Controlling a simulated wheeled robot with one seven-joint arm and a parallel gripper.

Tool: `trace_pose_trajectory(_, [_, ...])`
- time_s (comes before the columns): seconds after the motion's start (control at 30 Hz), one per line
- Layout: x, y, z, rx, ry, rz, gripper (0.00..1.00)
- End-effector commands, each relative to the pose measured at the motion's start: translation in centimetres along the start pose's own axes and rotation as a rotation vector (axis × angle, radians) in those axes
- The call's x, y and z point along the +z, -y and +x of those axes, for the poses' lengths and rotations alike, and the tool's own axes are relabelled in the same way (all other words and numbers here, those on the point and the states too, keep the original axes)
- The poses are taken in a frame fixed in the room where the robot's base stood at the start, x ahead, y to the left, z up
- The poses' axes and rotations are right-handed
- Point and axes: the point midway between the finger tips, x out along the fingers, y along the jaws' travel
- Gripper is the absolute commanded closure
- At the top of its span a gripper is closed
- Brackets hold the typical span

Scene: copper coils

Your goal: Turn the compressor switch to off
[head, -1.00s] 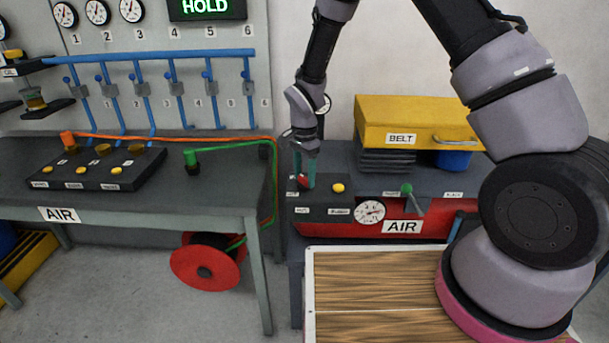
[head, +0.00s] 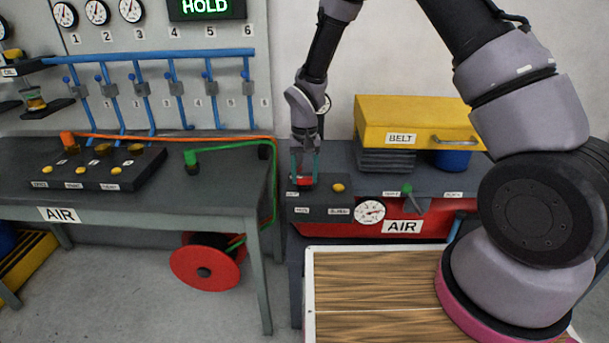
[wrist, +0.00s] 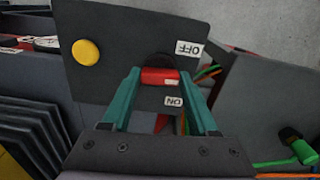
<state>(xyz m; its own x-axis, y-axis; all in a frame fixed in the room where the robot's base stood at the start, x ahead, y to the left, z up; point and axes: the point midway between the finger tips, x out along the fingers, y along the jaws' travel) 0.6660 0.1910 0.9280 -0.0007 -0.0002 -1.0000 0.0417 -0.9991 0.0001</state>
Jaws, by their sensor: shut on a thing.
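The compressor switch is a red handle (head: 305,182) on a dark control box (head: 318,211) at the left end of the compressor. My gripper (head: 304,180) points down over it, with one green finger on each side. In the wrist view the red handle (wrist: 160,77) is held between the fingertips of my gripper (wrist: 163,80), its base a dark round knob partly hidden behind it. An OFF label (wrist: 188,48) and an ON label (wrist: 174,100) sit beside the handle. The handle's white mark lies between the two labels.
A yellow button (wrist: 86,54) is on the same box. A gauge (head: 370,212), a green-knobbed lever (head: 407,189) and a yellow BELT box (head: 415,120) are to the right. A grey bench (head: 200,200) with hoses stands left.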

Motion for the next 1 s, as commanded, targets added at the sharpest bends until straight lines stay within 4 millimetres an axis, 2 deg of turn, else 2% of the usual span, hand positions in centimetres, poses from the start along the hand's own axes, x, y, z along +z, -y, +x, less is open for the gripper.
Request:
trace_pose_trajectory(0.5, [-0.08,-0.01,-0.07,-0.001,-0.002,-0.446,0.96])
trace_pose_trajectory(1.0, [-0.10,-0.02,-0.08,0.000,-0.002,-0.630,0.96])
